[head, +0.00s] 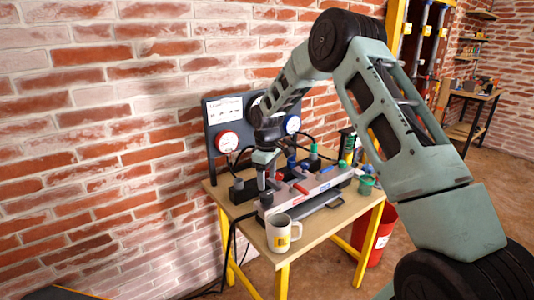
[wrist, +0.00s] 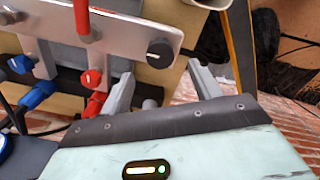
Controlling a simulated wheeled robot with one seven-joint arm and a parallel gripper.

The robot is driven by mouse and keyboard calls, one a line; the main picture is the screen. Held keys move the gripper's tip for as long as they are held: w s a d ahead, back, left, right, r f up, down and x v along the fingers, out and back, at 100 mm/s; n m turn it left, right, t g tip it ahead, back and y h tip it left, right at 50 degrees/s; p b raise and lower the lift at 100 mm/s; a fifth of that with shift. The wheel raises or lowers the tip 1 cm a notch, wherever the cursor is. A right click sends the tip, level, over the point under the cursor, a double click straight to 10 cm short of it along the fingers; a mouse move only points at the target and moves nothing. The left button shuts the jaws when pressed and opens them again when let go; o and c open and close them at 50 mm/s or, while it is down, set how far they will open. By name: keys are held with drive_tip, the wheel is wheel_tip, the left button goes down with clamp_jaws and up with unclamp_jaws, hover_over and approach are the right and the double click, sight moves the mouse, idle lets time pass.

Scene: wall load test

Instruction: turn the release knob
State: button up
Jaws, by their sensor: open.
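The test rig (head: 318,184) is a pale metal block with red and blue handles and black parts on the wooden table. A round black knob (wrist: 160,52) sits at the end of its metal plate in the wrist view; the head view shows a black knob (head: 266,199) at the rig's near left end. No label names the release knob legibly. My gripper (wrist: 163,82) is open and empty, its two grey fingers apart, with the knob ahead of the gap between them. In the head view my gripper (head: 265,172) points down over the rig's left part.
A white mug (head: 281,234) stands close by at the table's front edge. A panel (head: 213,119) with round gauges stands behind, against the brick wall. A green cup (head: 366,185) is at the right of the table (head: 320,236). A red bucket (head: 382,232) stands on the floor.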

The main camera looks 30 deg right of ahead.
sight(267, 195)
wheel_tip(267, 195, up, 11)
drive_tip(key=shift+b, duration=0.45)
drive_tip(key=shift+a, duration=0.1)
drive_tip(key=s+a+r+n+y, duration=0.1)
drive_tip(key=s+a, duration=0.7)
drive_tip(key=a, duration=0.4)
drive_tip(key=s+a+r, duration=0.1)
drive_tip(key=s+a, duration=0.8)
drive_tip(key=a, duration=0.3)
drive_tip(key=s+a+f, duration=0.1)
drive_tip(key=s+a, duration=0.1)
drive_tip(key=s, duration=0.9)
drive_tip(key=s+a+f, duration=0.2)
drive_tip(key=s, duration=0.9)
drive_tip(key=shift+a+n, duration=0.25)
drive_tip(key=shift+n, duration=0.05)
drive_tip(key=shift+d+f, duration=0.1)
